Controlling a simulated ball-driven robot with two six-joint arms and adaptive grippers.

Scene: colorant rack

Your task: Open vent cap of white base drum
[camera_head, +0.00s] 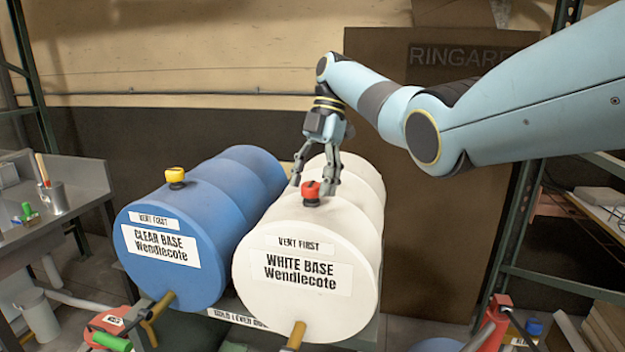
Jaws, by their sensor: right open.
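The white drum (345,220) lies on its side on a stand, with labels "VENT FIRST" and "WHITE BASE Wendlecote" on its front face. Its red vent cap (311,192) sits on top near the front edge. My right gripper (315,187) points down over the cap, fingers apart. One finger is left of the cap and the other is at its right. I cannot tell whether the fingers touch it. My left gripper is not in view.
A blue drum (215,215) labelled "CLEAR BASE" lies close on the left, with a yellow cap (175,176) on top. A grey bench (60,215) stands at far left. Brass-coloured taps (296,336) stick out from the drum fronts. Shelving is at right.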

